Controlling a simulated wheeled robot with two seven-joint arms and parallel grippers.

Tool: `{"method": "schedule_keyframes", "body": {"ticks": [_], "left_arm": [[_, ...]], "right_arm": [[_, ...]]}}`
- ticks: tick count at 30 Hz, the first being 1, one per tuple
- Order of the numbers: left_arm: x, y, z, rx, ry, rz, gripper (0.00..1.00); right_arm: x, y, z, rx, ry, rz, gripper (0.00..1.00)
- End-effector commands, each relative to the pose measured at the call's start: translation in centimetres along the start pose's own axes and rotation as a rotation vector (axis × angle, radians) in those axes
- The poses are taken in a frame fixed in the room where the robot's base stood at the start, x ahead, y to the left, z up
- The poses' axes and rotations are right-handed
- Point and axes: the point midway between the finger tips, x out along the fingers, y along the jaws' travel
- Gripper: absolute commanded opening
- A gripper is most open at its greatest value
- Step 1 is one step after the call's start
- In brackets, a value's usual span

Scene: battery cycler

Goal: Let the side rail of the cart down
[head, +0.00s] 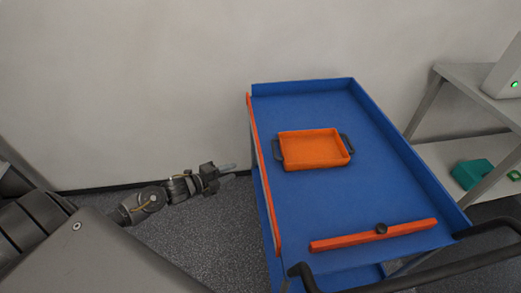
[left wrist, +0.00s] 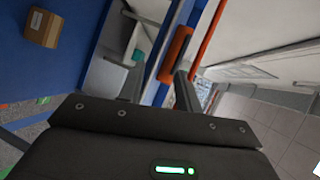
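The blue cart (head: 330,225) stands right of centre in the head view. Its long orange side rail (head: 262,170) stands up along the left edge of the top. My left gripper (head: 232,171) is left of the rail, apart from it, pointing toward the cart. Two dark fingers with a gap between them (left wrist: 160,88) show in the left wrist view, so it looks open and empty. A red-orange strip (left wrist: 208,40) and blue panels also show there. A latch on the rail cannot be made out. My right gripper is not in view.
An orange tray (head: 312,150) with dark handles lies on the cart top. An orange bar (head: 375,235) with a black knob is at the near end, by the black push handle (head: 440,270). A shelf (head: 445,155) with a teal bin (head: 470,174) stands right. Floor left of the cart is clear.

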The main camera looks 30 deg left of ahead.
Motion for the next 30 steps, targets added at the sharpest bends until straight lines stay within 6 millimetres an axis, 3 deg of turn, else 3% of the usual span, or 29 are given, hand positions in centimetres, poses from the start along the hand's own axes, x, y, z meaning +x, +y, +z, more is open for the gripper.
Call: {"method": "schedule_keyframes", "body": {"ticks": [1,3,6,14,30], "left_arm": [[-0.2,-2.5,-0.8,0.061,0.036,-0.029,0.34],[-0.4,-4.5,-1.7,0.124,0.07,-0.056,0.34],[-0.6,-6.0,-2.5,0.173,0.097,-0.078,0.34],[0.0,-6.5,-2.8,0.184,0.103,-0.086,0.34],[8.8,-7.2,-3.7,0.182,0.102,-0.086,0.34]], "right_arm": [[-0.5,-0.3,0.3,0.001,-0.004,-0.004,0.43],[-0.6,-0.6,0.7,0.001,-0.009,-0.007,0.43],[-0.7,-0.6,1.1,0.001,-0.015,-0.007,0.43],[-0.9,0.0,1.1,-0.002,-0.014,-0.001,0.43],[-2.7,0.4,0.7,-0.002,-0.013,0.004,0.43]]}}
